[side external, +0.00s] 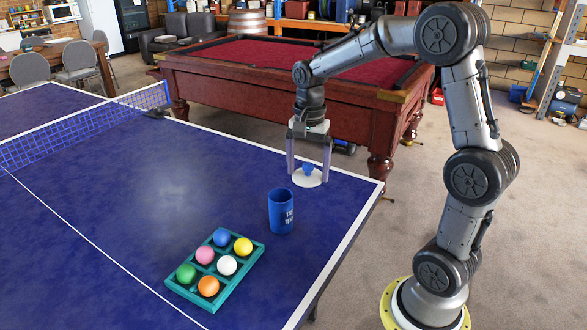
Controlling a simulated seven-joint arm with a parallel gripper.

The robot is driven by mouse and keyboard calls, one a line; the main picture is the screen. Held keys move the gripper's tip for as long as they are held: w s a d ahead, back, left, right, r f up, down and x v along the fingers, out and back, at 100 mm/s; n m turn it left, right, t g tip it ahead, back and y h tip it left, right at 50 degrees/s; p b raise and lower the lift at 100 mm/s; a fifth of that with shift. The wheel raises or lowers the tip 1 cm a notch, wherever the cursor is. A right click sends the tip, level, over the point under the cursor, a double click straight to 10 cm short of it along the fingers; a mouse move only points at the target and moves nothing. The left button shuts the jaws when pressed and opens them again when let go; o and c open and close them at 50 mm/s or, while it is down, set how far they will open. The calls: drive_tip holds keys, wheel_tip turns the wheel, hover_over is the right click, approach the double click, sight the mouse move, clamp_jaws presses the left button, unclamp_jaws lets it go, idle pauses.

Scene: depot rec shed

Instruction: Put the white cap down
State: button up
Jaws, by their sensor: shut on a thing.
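The white cap (307,180) is a round white disc with a blue knob on top, near the right-hand edge of the blue table (180,190). My gripper (308,173) points straight down with a finger on each side of the cap and is shut on it. The cap is level and very low over the table; I cannot tell whether it touches the surface. A blue cup (281,212) with white lettering stands upright just in front of the cap, apart from it.
A teal tray (256,252) in front of the cup holds several coloured balls in compartments. The table's net (85,125) is at the left. A red-topped pool table (260,52) stands behind. The table surface left of the cap is clear.

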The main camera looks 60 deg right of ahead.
sight(309, 165)
drive_tip(key=shift+s+a+r, duration=0.2)
drive_tip(key=shift+s+r, duration=0.05)
drive_tip(key=shift+s, duration=0.25)
drive_tip(key=shift+s+a+r, duration=0.15)
drive_tip(key=shift+s+r, duration=0.05)
drive_tip(key=shift+s, duration=0.25)
drive_tip(key=shift+s+r, duration=0.15)
drive_tip(key=shift+r, duration=0.05)
drive_tip(key=shift+w+d+r, duration=0.15)
drive_tip(key=shift+w+r, duration=0.3)
drive_tip(key=shift+w, duration=0.05)
drive_tip(key=shift+w+d+r, duration=0.15)
drive_tip(key=shift+w+r, duration=0.3)
drive_tip(key=shift+w, duration=0.05)
drive_tip(key=w+d+f, duration=0.2)
drive_tip(key=w, duration=0.7)
drive_tip(key=w+d+f, duration=0.2)
drive_tip(key=w+d, duration=0.1)
drive_tip(key=w, duration=0.6)
drive_tip(key=w+f, duration=0.1)
drive_tip(key=f, duration=0.5)
drive_tip(key=w+f, duration=0.2)
drive_tip(key=f, duration=0.4)
drive_tip(key=w+f, duration=0.2)
drive_tip(key=f, duration=0.4)
drive_tip(key=shift+w+f, duration=0.1)
drive_tip(key=shift+w, duration=0.1)
drive_tip(key=shift+f, duration=2.4)
drive_tip(key=shift+f, duration=0.1)
